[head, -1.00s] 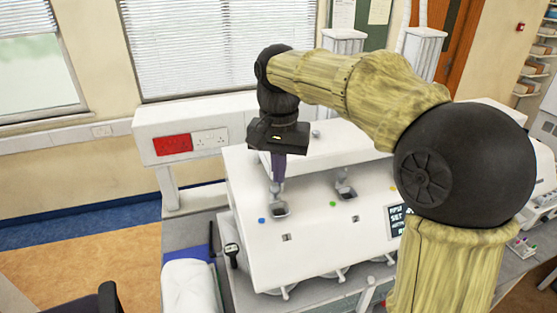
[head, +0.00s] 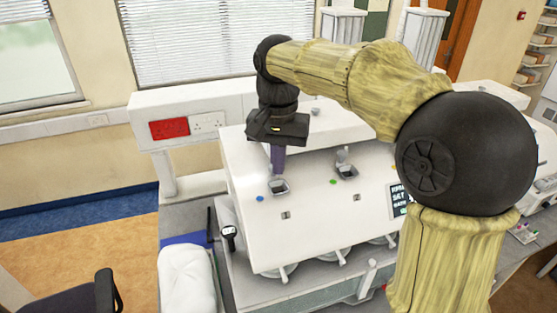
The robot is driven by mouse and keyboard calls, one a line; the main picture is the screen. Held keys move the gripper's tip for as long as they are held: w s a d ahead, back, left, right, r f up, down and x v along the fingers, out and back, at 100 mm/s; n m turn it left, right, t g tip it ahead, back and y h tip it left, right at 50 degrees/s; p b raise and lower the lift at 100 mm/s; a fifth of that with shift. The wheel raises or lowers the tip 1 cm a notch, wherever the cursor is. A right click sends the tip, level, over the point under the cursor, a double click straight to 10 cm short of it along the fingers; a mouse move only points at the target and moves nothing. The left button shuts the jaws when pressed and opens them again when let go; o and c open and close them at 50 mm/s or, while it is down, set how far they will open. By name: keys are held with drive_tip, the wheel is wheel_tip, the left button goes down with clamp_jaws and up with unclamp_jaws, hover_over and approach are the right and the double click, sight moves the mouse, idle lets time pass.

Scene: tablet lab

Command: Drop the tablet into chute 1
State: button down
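My gripper (head: 277,172) hangs fingers-down from its black wrist over the left part of a white sloped machine (head: 315,225). Its purple fingers end just above a small grey open hopper (head: 279,187), which has a blue dot (head: 260,198) beside it. A second hopper (head: 347,172), with a green dot (head: 333,182) near it, lies to the right. No chute number is legible, so I cannot tell which is chute 1. I cannot make out the tablet; it may be hidden between the fingers. Whether the fingers are shut is too small to tell.
A dark display (head: 400,200) sits on the machine's right, partly behind my arm. A white wall unit with a red panel (head: 169,129) and sockets stands behind. A white padded object (head: 186,280), a black handheld device (head: 229,236) and a dark chair (head: 75,295) are at left.

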drive_tip(key=shift+f+b, duration=1.05)
drive_tip(key=shift+f, duration=0.3)
drive_tip(key=c, duration=1.7)
unclamp_jaws()
drive_tip(key=shift+r, duration=0.15)
wheel_tip(320, 180, up, 17)
drive_tip(key=shift+r+p, duration=0.1)
drive_tip(key=shift+p, duration=0.8)
